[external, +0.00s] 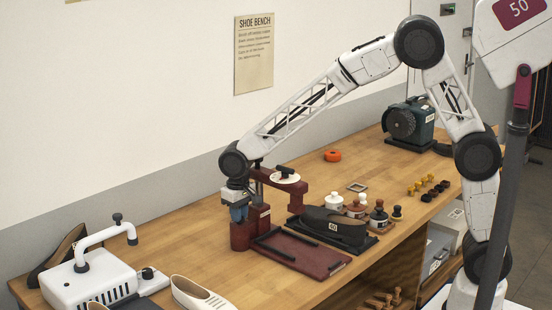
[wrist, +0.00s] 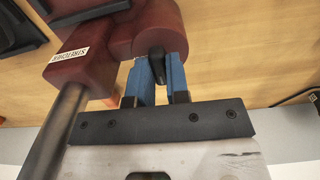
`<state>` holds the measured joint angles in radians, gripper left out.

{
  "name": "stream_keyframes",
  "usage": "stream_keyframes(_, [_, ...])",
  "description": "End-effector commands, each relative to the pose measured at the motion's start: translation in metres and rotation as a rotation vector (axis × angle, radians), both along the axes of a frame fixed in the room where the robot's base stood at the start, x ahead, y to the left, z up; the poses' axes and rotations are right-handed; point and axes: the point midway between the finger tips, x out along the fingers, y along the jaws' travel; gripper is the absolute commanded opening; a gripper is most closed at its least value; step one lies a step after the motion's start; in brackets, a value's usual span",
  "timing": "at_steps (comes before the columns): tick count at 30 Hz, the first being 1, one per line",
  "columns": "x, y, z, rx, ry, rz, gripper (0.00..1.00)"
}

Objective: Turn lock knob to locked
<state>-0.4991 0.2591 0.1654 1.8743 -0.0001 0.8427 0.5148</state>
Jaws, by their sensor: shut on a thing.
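The lock knob (wrist: 157,64) is a small black piece on a round dark red post (wrist: 150,22) in the wrist view. My gripper (wrist: 157,72) has its two blue fingers on either side of the knob, shut on it. In the external view my gripper (external: 238,212) points down over the left end of the dark red stretcher (external: 259,218), and the knob is hidden there. A white label reading "STRETCHER" sits on the red block (wrist: 75,63) beside the post. I cannot tell which way the knob is turned.
A dark red board (external: 322,263) with black rails lies in front of the stretcher. A black shoe (external: 335,224) and several small bottles stand to the right. A white machine (external: 95,276) stands at the left.

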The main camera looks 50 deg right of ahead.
Motion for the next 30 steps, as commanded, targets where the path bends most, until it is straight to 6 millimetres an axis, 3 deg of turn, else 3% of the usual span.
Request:
stream_keyframes(11, [0.0001, 0.0, 0.0007, 0.0, -0.001, -0.16, 0.0])
stream_keyframes(30, [-0.0001, -0.0001, 0.0003, 0.0, 0.0, -0.739, 0.0])
